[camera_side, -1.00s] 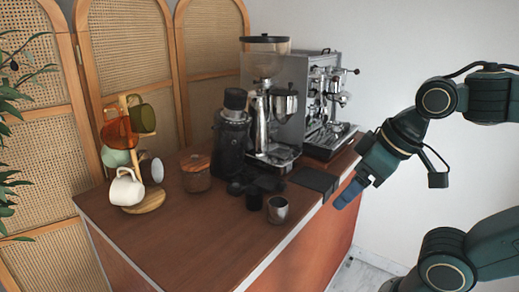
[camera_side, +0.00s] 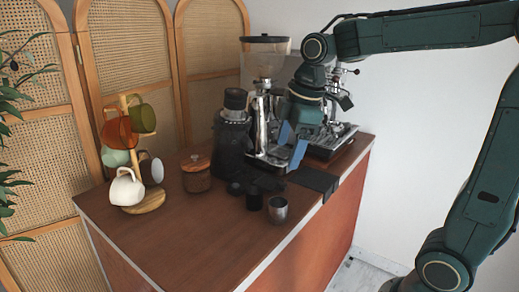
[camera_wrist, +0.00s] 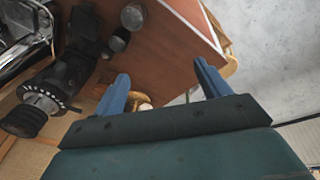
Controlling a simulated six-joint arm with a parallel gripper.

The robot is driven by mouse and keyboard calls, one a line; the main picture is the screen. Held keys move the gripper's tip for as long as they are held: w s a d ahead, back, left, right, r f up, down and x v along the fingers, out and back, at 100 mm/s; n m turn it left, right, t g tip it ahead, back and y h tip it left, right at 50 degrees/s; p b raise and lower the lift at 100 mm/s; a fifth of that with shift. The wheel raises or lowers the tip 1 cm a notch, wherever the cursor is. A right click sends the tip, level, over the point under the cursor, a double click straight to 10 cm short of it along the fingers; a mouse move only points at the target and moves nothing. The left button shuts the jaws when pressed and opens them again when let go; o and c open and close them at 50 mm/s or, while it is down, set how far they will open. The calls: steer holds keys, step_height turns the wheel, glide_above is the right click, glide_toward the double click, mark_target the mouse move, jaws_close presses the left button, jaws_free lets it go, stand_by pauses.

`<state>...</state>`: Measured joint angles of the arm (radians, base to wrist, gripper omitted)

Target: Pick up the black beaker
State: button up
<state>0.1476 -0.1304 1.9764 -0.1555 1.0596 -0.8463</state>
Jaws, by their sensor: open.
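The black beaker (camera_side: 254,201) is a small dark cup standing upright on the brown cart top, just left of a shiny metal cup (camera_side: 280,209). In the wrist view the beaker (camera_wrist: 119,40) appears near the top, left of the space between my fingers. My gripper (camera_side: 291,144) has blue fingers and hangs in front of the coffee machine, above and behind the beaker, apart from it. In the wrist view my gripper (camera_wrist: 161,70) is open, with nothing between its fingertips.
A black grinder (camera_side: 232,140) stands left of the espresso machine (camera_side: 330,105). A wooden-lidded jar (camera_side: 196,175) and a mug tree (camera_side: 150,201) with mugs stand farther left. A dark mat (camera_side: 315,180) lies at the right edge. The front of the cart top is clear.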

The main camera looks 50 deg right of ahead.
steer(key=w+d+f+n+g, duration=0.1)
steer(key=w+d+f+n, duration=0.1)
steer(key=w+n, duration=0.15)
steer(key=w+d+f+n+g, duration=0.1)
steer(key=w+d+f+n, duration=0.1)
steer(key=w, duration=0.3)
steer(key=n+g+y, duration=0.1)
steer(key=n, duration=0.4)
glide_toward(254, 197)
steer(key=shift+w+d+r, duration=0.35)
steer(key=shift+d+r, duration=0.1)
steer(key=shift+d, duration=0.15)
steer(key=shift+w+d+r, duration=0.35)
steer(key=shift+d+r, duration=0.15)
steer(key=shift+d, duration=0.15)
steer(key=shift+s+a+f, duration=0.1)
steer(key=shift+a+f, duration=0.1)
steer(key=shift+f, duration=1.25)
steer(key=shift+w+a+f, duration=0.1)
steer(key=shift+a+f, duration=0.05)
steer(key=shift+f, duration=1.25)
steer(key=shift+s+a+f, duration=0.1)
steer(key=shift+a+f, duration=0.1)
steer(key=shift+f, duration=1.25)
steer(key=shift+f, duration=0.1)
steer(key=shift+a+f, duration=0.15)
steer(key=shift+f, duration=1.1)
steer(key=shift+a+f, duration=0.15)
steer(key=shift+f, duration=1.1)
steer(key=c, duration=1.1)
